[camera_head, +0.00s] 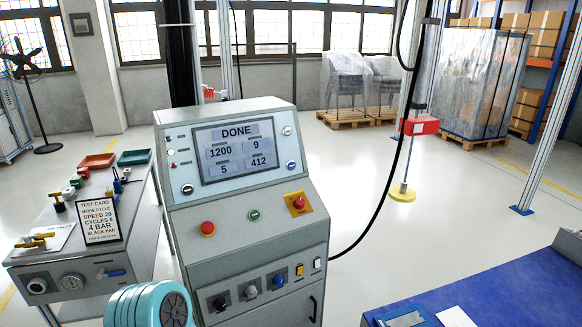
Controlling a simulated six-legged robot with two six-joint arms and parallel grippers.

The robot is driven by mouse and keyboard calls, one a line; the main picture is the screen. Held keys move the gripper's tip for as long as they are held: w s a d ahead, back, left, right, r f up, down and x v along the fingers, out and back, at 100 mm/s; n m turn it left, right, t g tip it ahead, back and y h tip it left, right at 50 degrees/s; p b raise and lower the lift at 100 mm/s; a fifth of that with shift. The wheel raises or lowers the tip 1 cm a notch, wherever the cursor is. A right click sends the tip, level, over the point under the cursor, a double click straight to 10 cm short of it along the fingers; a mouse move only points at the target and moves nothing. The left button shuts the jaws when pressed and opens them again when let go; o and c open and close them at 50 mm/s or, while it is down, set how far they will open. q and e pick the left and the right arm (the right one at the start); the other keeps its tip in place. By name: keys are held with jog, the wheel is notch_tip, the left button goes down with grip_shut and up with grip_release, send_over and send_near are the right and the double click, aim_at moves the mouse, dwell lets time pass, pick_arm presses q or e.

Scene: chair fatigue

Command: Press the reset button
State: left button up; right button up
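A grey control console (180,235) stands in the middle of the head view. Its screen (240,151) reads DONE, with 1200, 9, 5 and 412. On the sloped panel are a red button (207,228), a small green button (254,215) and a red mushroom button on a yellow plate (298,203). Several small round buttons flank the screen. The front face has a row of knobs (251,292), a yellow switch (299,270) and a white switch (317,263). Button labels are too small to read, so I cannot tell which is reset. Neither gripper is in view.
A side bench (140,245) at left holds a test card (98,218), valves and two trays. A blue-topped table (500,290) is at lower right. A black cable hangs right of the console. A rig with a red block (420,125) and yellow foot stands on open floor.

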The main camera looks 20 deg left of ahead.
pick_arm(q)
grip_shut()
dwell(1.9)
